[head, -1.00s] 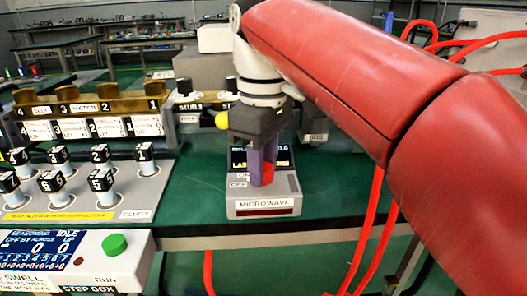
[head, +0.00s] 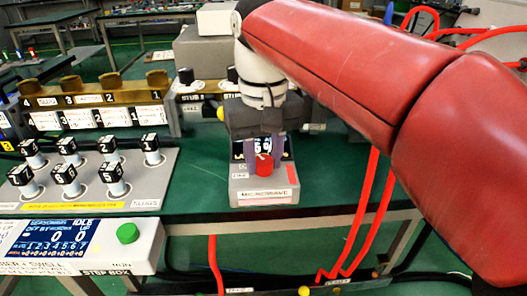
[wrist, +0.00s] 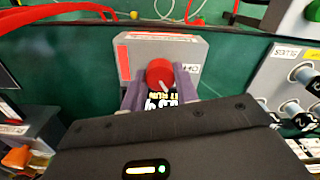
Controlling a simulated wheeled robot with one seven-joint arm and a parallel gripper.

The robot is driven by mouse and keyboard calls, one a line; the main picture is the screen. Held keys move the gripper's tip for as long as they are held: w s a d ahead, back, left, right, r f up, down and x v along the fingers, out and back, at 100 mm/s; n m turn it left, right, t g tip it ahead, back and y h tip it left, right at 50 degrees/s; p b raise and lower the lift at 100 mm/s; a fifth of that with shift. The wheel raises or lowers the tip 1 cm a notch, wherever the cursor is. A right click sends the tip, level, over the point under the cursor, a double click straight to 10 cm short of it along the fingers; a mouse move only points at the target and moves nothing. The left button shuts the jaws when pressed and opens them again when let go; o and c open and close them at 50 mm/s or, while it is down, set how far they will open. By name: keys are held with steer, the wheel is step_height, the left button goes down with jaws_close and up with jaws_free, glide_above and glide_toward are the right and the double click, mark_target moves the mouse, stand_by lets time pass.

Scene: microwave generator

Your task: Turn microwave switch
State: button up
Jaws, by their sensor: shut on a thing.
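The microwave box (head: 262,197) is a small grey unit labelled MICROWAVE on the green table, with a small display partly hidden behind my gripper. Its switch is a red round knob (head: 263,166) with a pale pointer line; it also shows in the wrist view (wrist: 160,74). My gripper (head: 264,152) points down at the box, with its two purple-grey fingers on either side of the red knob and shut on it. In the wrist view the fingers (wrist: 160,88) flank the knob, and the box's front edge lies beyond it.
A panel of numbered plugs (head: 90,185) and a step box (head: 80,246) with a green button (head: 128,233) stand to the left. A brass rack (head: 98,95) and grey boxes stand behind. Red cables hang at the right. Bare green table (head: 200,180) lies left of the microwave box.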

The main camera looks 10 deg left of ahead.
mark_target(264, 160)
stand_by(0.4)
steer(key=o, duration=1)
steer(key=shift+r, duration=3.9)
steer(key=shift+m, duration=0.3)
steer(key=s+d+f+m+t, duration=0.1)
steer(key=s+d+f+t, duration=0.1)
steer(key=d+f, duration=0.5)
steer(key=s+d+f+m+t, duration=0.1)
steer(key=s+d+f+m, duration=0.1)
steer(key=s+d+f, duration=0.2)
steer(key=s+d+f+m+t, duration=0.2)
steer(key=d+f, duration=0.8)
steer(key=d, duration=0.1)
steer(key=shift+s+d+f+t, duration=0.15)
steer(key=shift+s+f+t, duration=0.15)
steer(key=shift+s, duration=0.1)
